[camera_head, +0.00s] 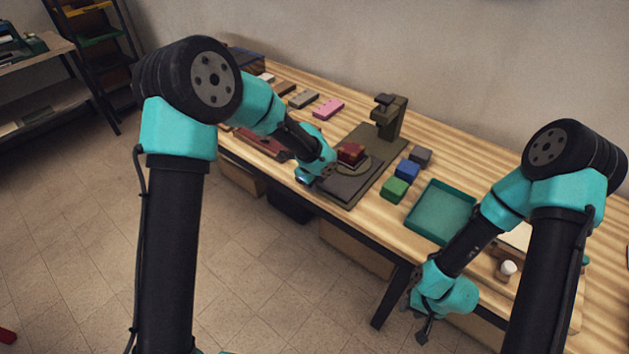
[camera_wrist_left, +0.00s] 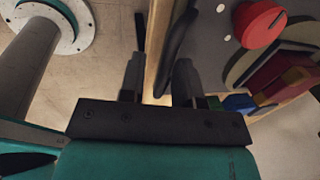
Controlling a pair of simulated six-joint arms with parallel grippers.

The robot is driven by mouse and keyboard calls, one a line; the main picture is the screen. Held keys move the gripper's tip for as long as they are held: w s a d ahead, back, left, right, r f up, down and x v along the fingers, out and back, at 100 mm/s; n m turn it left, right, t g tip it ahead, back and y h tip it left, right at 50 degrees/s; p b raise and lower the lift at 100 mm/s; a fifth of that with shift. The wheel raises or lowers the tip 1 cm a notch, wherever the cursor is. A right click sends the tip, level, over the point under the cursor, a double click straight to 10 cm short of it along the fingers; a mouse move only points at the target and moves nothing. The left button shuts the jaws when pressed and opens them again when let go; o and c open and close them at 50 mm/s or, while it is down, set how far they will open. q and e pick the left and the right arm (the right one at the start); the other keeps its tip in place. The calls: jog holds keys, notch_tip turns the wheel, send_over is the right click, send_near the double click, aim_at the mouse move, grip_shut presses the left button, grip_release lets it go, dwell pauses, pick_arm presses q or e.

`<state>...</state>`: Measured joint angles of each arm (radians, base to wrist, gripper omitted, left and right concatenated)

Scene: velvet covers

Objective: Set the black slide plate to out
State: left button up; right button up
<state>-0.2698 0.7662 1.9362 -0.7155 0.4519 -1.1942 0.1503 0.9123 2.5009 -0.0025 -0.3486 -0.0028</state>
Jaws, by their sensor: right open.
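The dark slide plate (camera_head: 343,189) lies at the front of an olive press-like station (camera_head: 388,150) on the table, close to the table's front edge. A dark red block (camera_head: 351,153) sits on a round disc behind it. My left gripper (camera_head: 303,178) is just left of the plate, at the front edge; its tips are partly hidden by its wrist. My right gripper (camera_head: 423,332) is open and empty, off the table's front.
Green (camera_head: 394,189), blue (camera_head: 407,169) and grey (camera_head: 420,156) blocks stand right of the station, beside an empty-looking teal tray (camera_head: 440,211). A pink block (camera_head: 329,108) and several others line the back left. A white-topped item (camera_head: 507,268) is near my right arm.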

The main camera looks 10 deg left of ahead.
pick_arm(q)
jog(key=shift+o, duration=0.5)
jog(key=shift+w, duration=0.1)
notch_tip(320, 180, up, 17)
jog(key=s+a, duration=0.1)
jog(key=s, duration=0.2)
jog(key=shift+a, duration=0.25)
jog(key=s+a+f+n+h, duration=0.1)
jog(key=s+a+f+n, duration=0.2)
jog(key=f, duration=0.4)
jog(key=s+f+n+g+h, duration=0.1)
jog(key=s+f+n, duration=0.1)
jog(key=f+n, duration=0.35)
jog(key=s+a+f+n, duration=0.2)
jog(key=s+f, duration=0.1)
jog(key=f, duration=0.6)
jog(key=s+a+f+n, duration=0.3)
jog(key=s+f+n, duration=0.4)
jog(key=s, duration=0.1)
jog(key=s+a+f+n, duration=0.3)
jog(key=s+f+n, duration=0.4)
jog(key=s+n, duration=0.1)
jog(key=shift+s+h, duration=0.4)
jog(key=shift+s, duration=0.05)
